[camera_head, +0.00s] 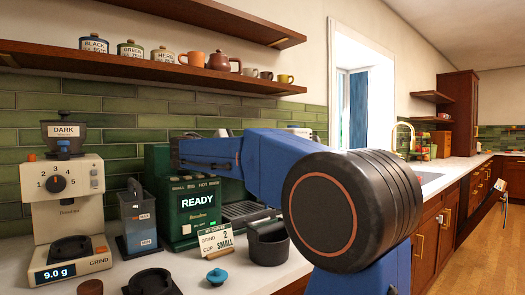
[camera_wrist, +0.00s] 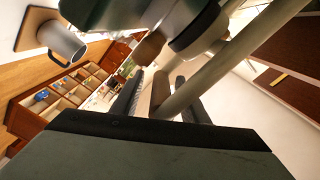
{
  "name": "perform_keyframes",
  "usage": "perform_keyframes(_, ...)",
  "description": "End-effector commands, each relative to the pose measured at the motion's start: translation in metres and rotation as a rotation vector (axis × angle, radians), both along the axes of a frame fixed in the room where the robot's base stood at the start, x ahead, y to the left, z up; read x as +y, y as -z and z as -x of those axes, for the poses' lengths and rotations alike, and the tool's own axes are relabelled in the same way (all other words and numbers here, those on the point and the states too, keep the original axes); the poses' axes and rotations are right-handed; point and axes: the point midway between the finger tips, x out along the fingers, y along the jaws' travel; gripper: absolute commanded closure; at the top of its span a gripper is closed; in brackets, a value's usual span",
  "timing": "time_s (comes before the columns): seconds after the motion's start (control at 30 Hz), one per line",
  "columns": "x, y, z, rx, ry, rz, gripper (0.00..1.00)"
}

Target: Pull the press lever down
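A pale metal bar (camera_wrist: 225,65) runs diagonally across the wrist view from the top right down to my gripper (camera_wrist: 160,103). It may be the press lever, but I cannot tell for sure. My dark fingers stand apart on either side of the bar's lower end; whether they touch it is not clear. In the head view my blue arm reaches left in front of the green coffee machine with a READY display (camera_head: 198,201) and hides part of it. My fingertips cannot be made out there, and no lever shows clearly.
A cream grinder (camera_head: 62,205), a clear water container (camera_head: 138,220), a small sign (camera_head: 216,240), a dark cup (camera_head: 268,243) and a blue-lidded item (camera_head: 217,276) crowd the counter. Shelves with jars and mugs (camera_head: 196,59) hang above. A sink (camera_head: 430,178) lies right.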

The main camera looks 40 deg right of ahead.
Motion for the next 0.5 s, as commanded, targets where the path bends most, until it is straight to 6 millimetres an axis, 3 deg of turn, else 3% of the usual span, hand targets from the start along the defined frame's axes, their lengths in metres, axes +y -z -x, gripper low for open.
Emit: perform_keyframes(0.5,0.087,0.0,0.002,0.001,-0.004,-0.001,0.6)
